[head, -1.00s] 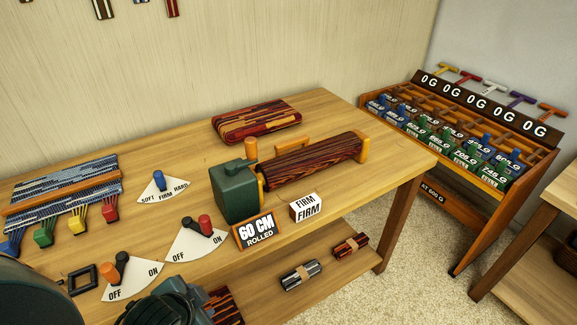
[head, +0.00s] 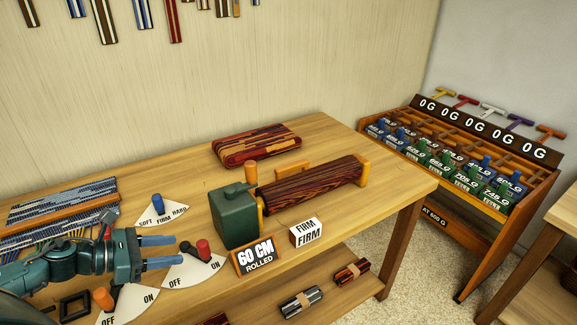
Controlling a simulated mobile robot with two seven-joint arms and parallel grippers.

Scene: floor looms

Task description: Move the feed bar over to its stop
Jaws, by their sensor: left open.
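An orange bar (head: 63,222) lies across the blue striped warp (head: 70,200) at the left end of the table. Another orange bar (head: 293,171) stands behind the dark red roll (head: 312,184), beside the green motor box (head: 235,215). I cannot tell for sure which one is the feed bar. My left gripper (head: 178,251) is open and empty. Its blue fingers point right, over the OFF/ON dial with the red knob (head: 203,249). My right gripper is not in view.
A SOFT/FIRM/HARD dial with a blue knob (head: 157,203) and an orange-knobbed OFF/ON dial (head: 103,298) flank my left gripper. The 60 CM sign (head: 257,256) and FIRM block (head: 306,232) stand at the front edge. A folded cloth (head: 257,145) lies behind; the table's right end is clear.

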